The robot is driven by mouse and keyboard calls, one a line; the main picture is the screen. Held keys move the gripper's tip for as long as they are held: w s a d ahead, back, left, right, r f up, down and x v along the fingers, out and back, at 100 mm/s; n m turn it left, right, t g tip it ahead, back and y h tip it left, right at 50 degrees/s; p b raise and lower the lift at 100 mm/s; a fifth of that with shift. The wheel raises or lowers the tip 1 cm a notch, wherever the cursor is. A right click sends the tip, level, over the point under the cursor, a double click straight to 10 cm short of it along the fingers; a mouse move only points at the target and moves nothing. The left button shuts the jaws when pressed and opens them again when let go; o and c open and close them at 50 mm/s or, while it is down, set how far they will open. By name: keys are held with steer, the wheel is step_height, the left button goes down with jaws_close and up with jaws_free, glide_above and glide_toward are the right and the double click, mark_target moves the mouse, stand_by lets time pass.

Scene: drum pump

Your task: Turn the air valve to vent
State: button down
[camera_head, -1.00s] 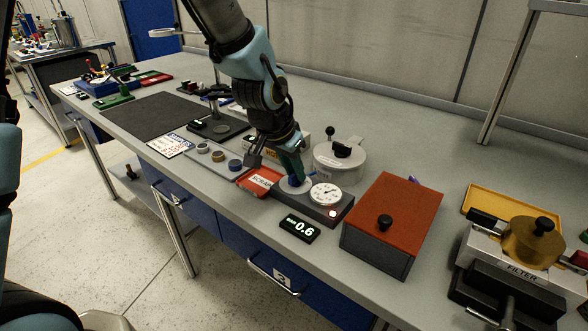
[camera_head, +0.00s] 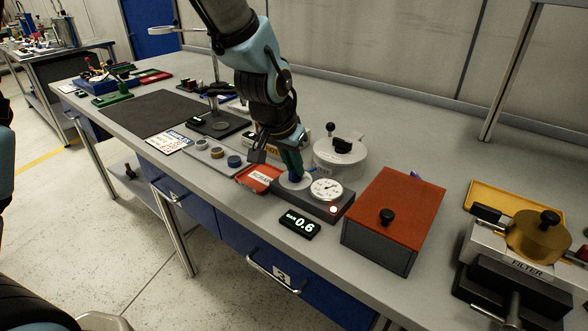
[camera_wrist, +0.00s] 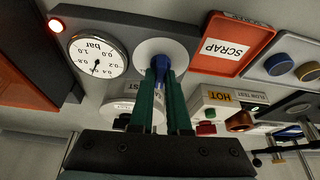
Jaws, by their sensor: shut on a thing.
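The air valve has a white round base (camera_head: 294,184) on a dark panel (camera_head: 322,207) and a blue handle (camera_head: 309,170). In the wrist view the blue handle (camera_wrist: 162,64) stands over the white disc (camera_wrist: 178,50). My gripper (camera_head: 293,172) is over the valve, its green fingers shut on the blue handle; the wrist view shows the fingers (camera_wrist: 161,80) on either side of it. A dial gauge (camera_head: 326,190) marked in bar sits beside the valve. A lamp (camera_head: 333,209) on the panel is lit orange-red. The fingers hide part of the handle.
A red SCRAP tray (camera_head: 260,178) lies close left of the valve. A round pale pot (camera_head: 340,158) with a black knob stands behind. A red-topped box (camera_head: 396,208) is to the right, with a filter unit (camera_head: 525,255) beyond it. The grey bench between them is partly clear.

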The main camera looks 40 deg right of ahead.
steer(key=shift+s+d+f+n+t+b, duration=0.15)
steer(key=shift+f+n+t+b, duration=0.15)
steer(key=shift+n+b, duration=0.45)
steer(key=shift+r+n+t+y+b, duration=0.2)
steer(key=shift+n+t+y+b, duration=0.15)
steer(key=shift+n+b, duration=0.55)
steer(key=n, duration=0.3)
steer(key=shift+r+t+y+p, duration=0.15)
steer(key=shift+t+y+p, duration=0.2)
steer(key=shift+p, duration=0.05)
steer(key=shift+n+y+p, duration=0.3)
steer(key=shift+n, duration=0.55)
steer(key=c, duration=0.9)
jaws_free()
steer(key=shift+t, duration=0.3)
